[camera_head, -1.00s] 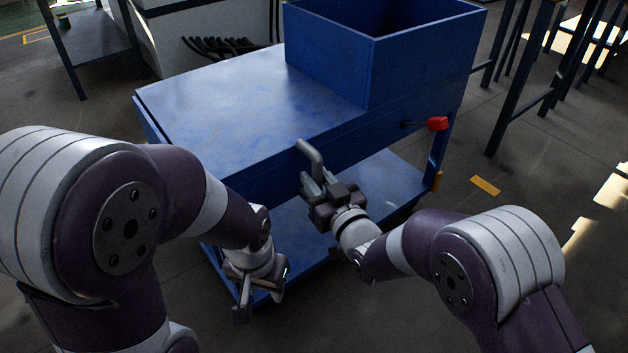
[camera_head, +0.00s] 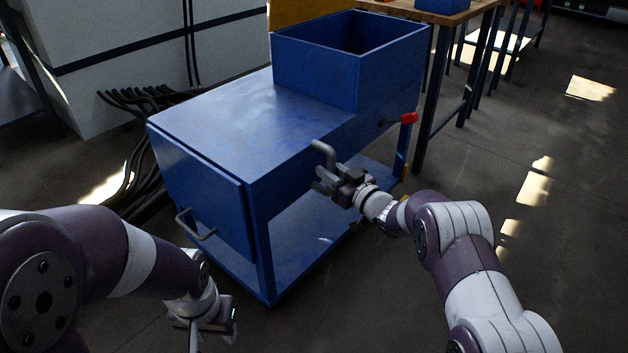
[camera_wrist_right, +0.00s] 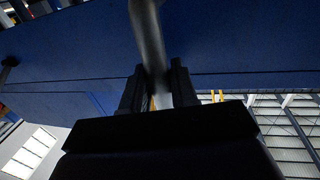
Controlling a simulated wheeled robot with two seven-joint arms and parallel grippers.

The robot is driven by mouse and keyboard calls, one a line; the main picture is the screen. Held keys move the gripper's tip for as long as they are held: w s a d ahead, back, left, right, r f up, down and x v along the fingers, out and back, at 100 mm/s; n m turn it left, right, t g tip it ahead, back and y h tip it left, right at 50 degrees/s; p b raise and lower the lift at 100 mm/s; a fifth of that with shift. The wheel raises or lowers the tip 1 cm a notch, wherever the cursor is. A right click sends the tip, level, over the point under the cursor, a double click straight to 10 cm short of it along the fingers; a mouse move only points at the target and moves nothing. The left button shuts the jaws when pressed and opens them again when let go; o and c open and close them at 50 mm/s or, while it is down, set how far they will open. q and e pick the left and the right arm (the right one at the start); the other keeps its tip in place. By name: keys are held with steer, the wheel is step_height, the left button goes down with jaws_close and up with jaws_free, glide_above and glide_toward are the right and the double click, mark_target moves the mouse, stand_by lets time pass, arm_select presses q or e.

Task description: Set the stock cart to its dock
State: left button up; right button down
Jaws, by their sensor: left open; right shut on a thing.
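The blue stock cart (camera_head: 225,115) stands in the middle of the head view, with a flat top, an open box at its far end and a lower shelf. My right gripper (camera_head: 325,181) is shut on the grey bar handle (camera_head: 322,152) on the cart's side. In the right wrist view the handle (camera_wrist_right: 147,40) runs down between the two fingers (camera_wrist_right: 158,88). A second grey handle (camera_head: 195,224) is on the cart's near end. My left gripper (camera_head: 205,338) is open and empty, low in the picture and apart from the cart. Its fingertips are partly cut off by the frame edge.
A red-knobbed lever (camera_head: 409,118) sticks out from the cart's side. Black cables (camera_head: 140,100) and a pale cabinet (camera_head: 110,65) are close on the cart's left. A wood-topped workbench (camera_head: 450,17) stands behind it on the right. The floor (camera_head: 560,190) at right is clear.

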steer(key=shift+w+d, duration=0.85)
steer(key=shift+w, duration=0.15)
steer(key=shift+w+d+r, duration=0.1)
steer(key=shift+r, duration=0.05)
steer(key=c, duration=1)
jaws_free()
steer(key=shift+w, duration=0.1)
